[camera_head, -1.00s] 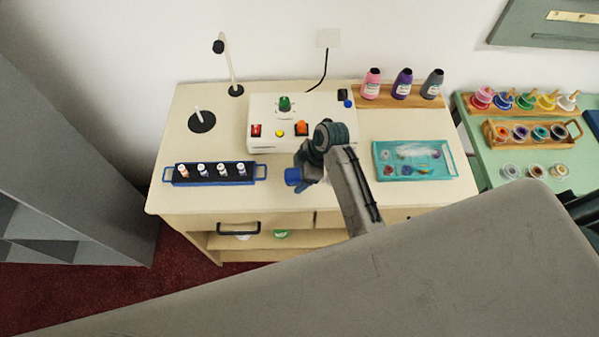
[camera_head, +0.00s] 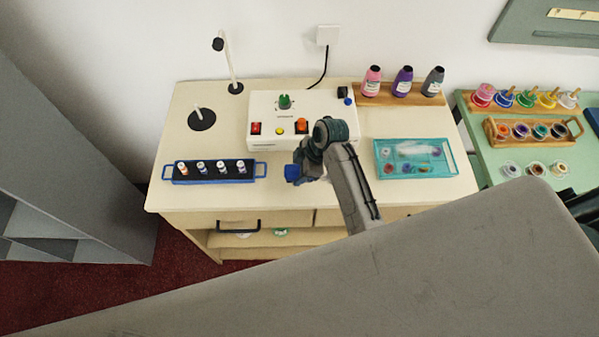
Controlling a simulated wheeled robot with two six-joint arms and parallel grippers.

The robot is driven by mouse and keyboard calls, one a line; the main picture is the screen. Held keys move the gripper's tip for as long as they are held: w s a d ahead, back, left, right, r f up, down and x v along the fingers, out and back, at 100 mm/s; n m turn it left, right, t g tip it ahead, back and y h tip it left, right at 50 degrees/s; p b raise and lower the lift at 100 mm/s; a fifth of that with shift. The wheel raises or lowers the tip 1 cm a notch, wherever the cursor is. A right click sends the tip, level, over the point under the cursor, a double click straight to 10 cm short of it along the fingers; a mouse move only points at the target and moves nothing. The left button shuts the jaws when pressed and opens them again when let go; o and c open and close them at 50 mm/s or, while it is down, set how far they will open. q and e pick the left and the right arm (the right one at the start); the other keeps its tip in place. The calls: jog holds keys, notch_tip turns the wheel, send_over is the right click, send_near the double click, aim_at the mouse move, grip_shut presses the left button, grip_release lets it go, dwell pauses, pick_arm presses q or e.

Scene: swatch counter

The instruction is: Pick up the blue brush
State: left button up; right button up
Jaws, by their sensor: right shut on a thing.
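My right gripper (camera_head: 303,172) hangs over the front middle of the cream counter (camera_head: 290,198), in front of the white control box. It is shut, with a small blue thing at its tip, which I take to be the blue brush (camera_head: 292,173). Its handle and bristles cannot be made out, and the gripper and wrist hide part of it. Whether it is clear of the counter top is hard to tell. My left gripper is not in view.
The white box (camera_head: 262,105) with coloured knobs stands just behind the gripper. A blue vial rack (camera_head: 250,171) is to the left, a teal tray (camera_head: 455,165) to the right. Bottles stand on a wooden riser (camera_head: 420,97) behind. A green table (camera_head: 478,160) adjoins at the right.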

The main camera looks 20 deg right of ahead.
jog(key=shift+r+b, duration=0.3)
jog(key=shift+r, duration=0.05)
jog(key=shift+s+r+b, duration=0.5)
jog(key=shift+r+b, duration=0.25)
jog(key=shift+r, duration=0.1)
jog(key=s+r+b, duration=0.1)
jog(key=s+b, duration=0.3)
jog(key=s, duration=1.1)
jog(key=shift+d+r+b, duration=0.3)
jog(key=shift+r+b, duration=0.05)
jog(key=shift+r, duration=0.05)
jog(key=shift+o, duration=1.1)
jog(key=shift+w, duration=0.1)
jog(key=shift+c, duration=0.6)
